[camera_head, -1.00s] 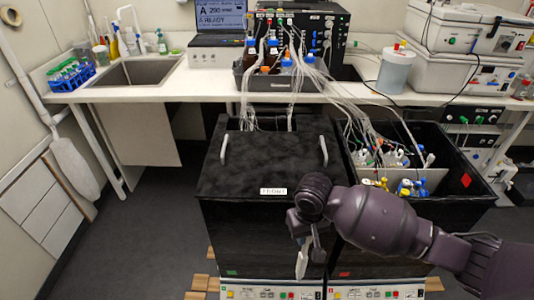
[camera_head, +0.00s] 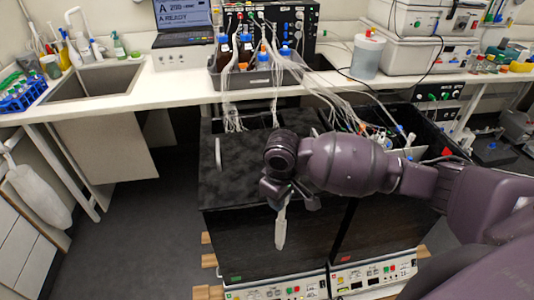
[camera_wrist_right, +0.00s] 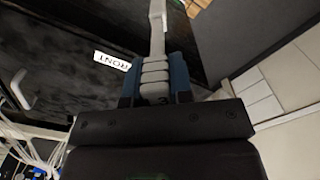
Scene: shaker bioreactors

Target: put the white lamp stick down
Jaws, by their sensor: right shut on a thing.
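The white lamp stick (camera_head: 281,228) hangs down from my right gripper (camera_head: 283,196) in the head view, in front of the black shaker box. In the right wrist view the stick (camera_wrist_right: 157,35) runs up and away from between the blue-padded fingers of my right gripper (camera_wrist_right: 156,82). The fingers are shut on its ribbed, wider part. Its free end reaches past the edge of the box lid and touches nothing that I can see. My left gripper is not in view.
The black shaker box (camera_head: 270,242) with a control panel stands under the arm, with a second open box (camera_head: 428,128) to the right. The bench (camera_head: 180,92) behind holds a sink (camera_head: 95,82), a laptop (camera_head: 188,22) and a bottle tray (camera_head: 258,80). Dark floor (camera_head: 140,240) is free at left.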

